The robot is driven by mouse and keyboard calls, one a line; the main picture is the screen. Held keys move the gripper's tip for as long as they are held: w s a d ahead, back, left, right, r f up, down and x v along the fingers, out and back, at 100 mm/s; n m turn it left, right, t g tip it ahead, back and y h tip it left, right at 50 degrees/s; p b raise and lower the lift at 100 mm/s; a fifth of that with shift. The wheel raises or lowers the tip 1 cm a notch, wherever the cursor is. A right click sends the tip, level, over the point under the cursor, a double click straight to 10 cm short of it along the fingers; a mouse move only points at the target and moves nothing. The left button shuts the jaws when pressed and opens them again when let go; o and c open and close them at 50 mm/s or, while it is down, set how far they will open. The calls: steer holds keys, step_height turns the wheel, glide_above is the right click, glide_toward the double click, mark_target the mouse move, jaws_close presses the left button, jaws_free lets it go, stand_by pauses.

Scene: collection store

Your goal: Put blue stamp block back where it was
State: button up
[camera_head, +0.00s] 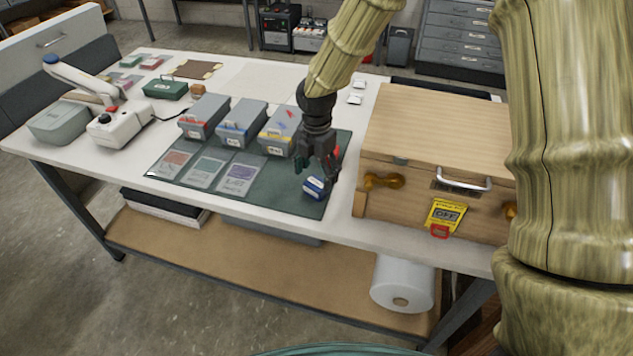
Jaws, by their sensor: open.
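The blue stamp block (316,187) is a small blue block with a white band. It is at the right end of the dark green mat (270,193), near the table's front edge. My gripper (318,168) is directly above and behind it, pointing down, with its jaws open. The fingers overlap the block's upper edge in this view, so I cannot tell whether they touch it. Three grey boxes stand along the back of the mat, with red (204,117), blue (242,122) and yellow (279,131) markings. Three printed cards (205,172) lie on the mat in front of them.
A large wooden case (430,140) with a yellow "OFF" tag (446,215) stands close on the right. A white lamp device (120,128), a grey-green tub (60,122) and a green box (165,88) are at the left. The white table (110,160) has bare space along its front left.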

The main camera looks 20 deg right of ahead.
mark_target(316, 182)
step_height(316, 182, up, 8)
steer(key=b, duration=0.1)
stand_by(0.4)
